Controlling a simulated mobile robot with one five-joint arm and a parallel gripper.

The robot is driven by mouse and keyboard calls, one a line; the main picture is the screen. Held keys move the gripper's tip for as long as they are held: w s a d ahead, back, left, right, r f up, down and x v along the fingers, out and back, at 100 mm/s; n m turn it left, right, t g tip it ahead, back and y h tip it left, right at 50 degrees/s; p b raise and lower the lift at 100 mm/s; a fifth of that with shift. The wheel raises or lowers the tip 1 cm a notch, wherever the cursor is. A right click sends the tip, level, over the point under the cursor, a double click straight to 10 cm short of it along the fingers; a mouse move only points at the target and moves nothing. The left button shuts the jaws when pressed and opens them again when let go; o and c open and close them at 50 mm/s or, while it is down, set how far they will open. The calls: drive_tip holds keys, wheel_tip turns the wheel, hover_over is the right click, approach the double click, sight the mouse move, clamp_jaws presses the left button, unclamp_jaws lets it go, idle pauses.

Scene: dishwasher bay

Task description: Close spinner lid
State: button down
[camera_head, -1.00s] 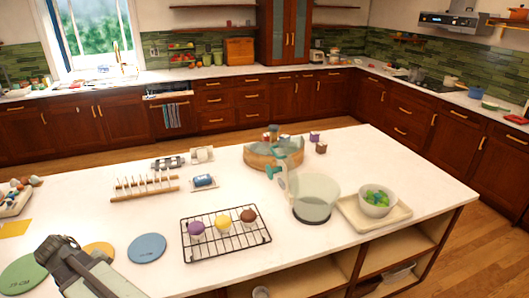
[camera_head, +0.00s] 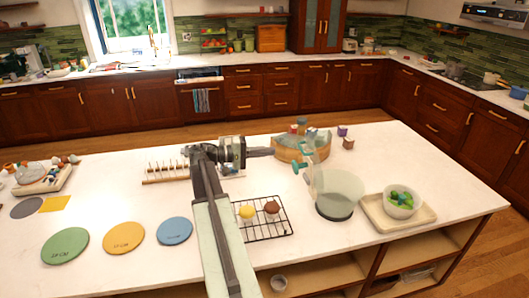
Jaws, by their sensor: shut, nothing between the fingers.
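The salad spinner (camera_head: 340,188) stands on the white island, a clear bowl on a dark base. Its lid (camera_head: 314,158) appears raised on edge at the bowl's left back side, with a teal knob (camera_head: 301,167) facing left. My gripper (camera_head: 268,152) is shut and empty, pointing right from the dark wrist. It shows to the left of the raised lid, with a gap between in the picture; I cannot tell the depth. My arm hides part of the cooling rack and the dish rack.
A wire rack (camera_head: 265,232) with cupcakes is left of the spinner. A tray (camera_head: 418,216) with a white bowl (camera_head: 400,205) of greens is at its right.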

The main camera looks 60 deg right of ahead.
drive_tip(key=x, duration=0.9)
drive_tip(key=shift+d, duration=0.1)
